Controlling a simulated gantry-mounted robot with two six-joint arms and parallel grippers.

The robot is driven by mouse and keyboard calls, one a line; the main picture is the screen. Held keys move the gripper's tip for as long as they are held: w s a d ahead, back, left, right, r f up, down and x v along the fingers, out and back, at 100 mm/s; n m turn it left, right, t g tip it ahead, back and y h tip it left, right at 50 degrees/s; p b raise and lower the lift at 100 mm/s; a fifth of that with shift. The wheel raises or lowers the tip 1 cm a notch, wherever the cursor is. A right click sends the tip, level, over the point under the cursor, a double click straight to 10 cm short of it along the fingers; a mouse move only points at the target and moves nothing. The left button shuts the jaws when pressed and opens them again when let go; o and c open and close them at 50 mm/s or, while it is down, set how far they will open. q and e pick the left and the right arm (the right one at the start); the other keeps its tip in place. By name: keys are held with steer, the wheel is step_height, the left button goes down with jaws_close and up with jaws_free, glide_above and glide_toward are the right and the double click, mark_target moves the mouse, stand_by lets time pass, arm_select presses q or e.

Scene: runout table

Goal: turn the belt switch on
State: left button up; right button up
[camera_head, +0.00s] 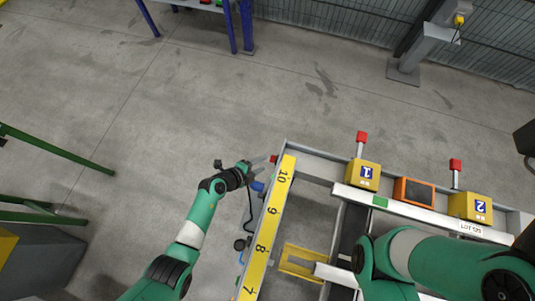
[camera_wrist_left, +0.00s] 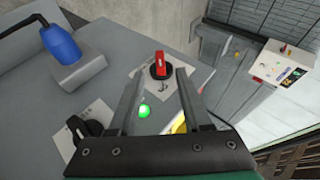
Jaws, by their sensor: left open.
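A red-handled rotary switch (camera_wrist_left: 160,65) on a black round base sits on a grey panel in the left wrist view. Its handle points up in that picture. A green lamp (camera_wrist_left: 144,111) glows below it. My left gripper (camera_wrist_left: 158,75) is open, with its two fingers on either side of the red handle in the picture; I cannot tell whether they touch it. In the head view, my left gripper (camera_head: 265,165) is at the far left corner of the table frame, with a bit of red just beyond its fingers. My right gripper is not in view.
A black knob (camera_wrist_left: 85,130) and a blue connector (camera_wrist_left: 62,45) are on the same panel. The yellow numbered scale (camera_head: 265,225) runs beside my left arm. Yellow blocks 1 (camera_head: 364,176) and 2 (camera_head: 470,207) sit on the rail.

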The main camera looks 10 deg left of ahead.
arm_select(q)
steer(key=p+v, duration=0.2)
steer(key=v, duration=0.3)
steer(key=shift+s+a+r, duration=0.15)
steer(key=shift+s+r, duration=0.05)
steer(key=shift+s, duration=0.1)
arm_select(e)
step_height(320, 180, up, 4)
